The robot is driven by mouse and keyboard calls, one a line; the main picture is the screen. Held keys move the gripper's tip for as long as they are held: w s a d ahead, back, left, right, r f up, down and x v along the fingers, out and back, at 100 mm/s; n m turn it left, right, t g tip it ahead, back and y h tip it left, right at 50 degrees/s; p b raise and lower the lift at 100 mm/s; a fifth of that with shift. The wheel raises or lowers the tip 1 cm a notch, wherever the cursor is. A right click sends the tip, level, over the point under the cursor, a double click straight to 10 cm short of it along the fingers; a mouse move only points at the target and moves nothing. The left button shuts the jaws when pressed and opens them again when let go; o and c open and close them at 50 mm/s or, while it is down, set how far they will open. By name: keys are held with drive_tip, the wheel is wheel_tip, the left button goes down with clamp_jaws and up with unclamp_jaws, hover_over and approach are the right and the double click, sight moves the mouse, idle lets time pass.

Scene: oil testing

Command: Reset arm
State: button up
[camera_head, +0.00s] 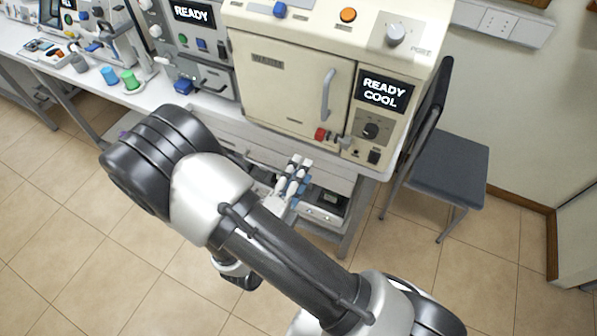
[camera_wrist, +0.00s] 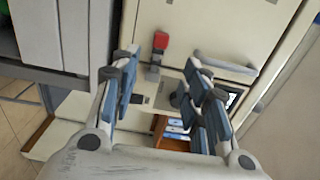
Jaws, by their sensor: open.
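My arm reaches across the head view toward the bench. My gripper (camera_head: 295,172) is below the front of a cream oven-like machine (camera_head: 290,92), whose door is closed. In the wrist view my gripper (camera_wrist: 177,72) has its two fingers apart with nothing between them. Behind the fingertips the wrist view shows the machine's cream front (camera_wrist: 205,30) and a red knob (camera_wrist: 160,42). The same red knob (camera_head: 320,134) is at the door's lower right in the head view. The machine's display (camera_head: 384,90) reads "READY COOL".
A dark chair (camera_head: 450,165) stands right of the bench. A second unit's display (camera_head: 194,13) reads "READY". A blue cup (camera_head: 109,75) and a green cup (camera_head: 130,79) stand at the bench's left. The tiled floor (camera_head: 60,220) at lower left is clear.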

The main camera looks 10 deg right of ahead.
drive_tip(key=s+d+r+m+g+h, duration=0.1)
drive_tip(key=s+d+r+m+g, duration=0.55)
drive_tip(key=m, duration=0.65)
drive_tip(key=s+d+r+m+g+h, duration=0.1)
drive_tip(key=s+d+r+m+g, duration=0.6)
drive_tip(key=m, duration=0.5)
drive_tip(key=s+a+m+g+y, duration=0.2)
drive_tip(key=s+m+y, duration=0.3)
drive_tip(key=m+y, duration=0.5)
drive_tip(key=a+r+m+t+y, duration=0.2)
drive_tip(key=a+r+m+t, duration=0.3)
drive_tip(key=m, duration=0.6)
drive_tip(key=shift+w+r+m+t+y, duration=0.2)
drive_tip(key=shift+r+m+t+y, duration=0.15)
drive_tip(key=shift+r, duration=0.25)
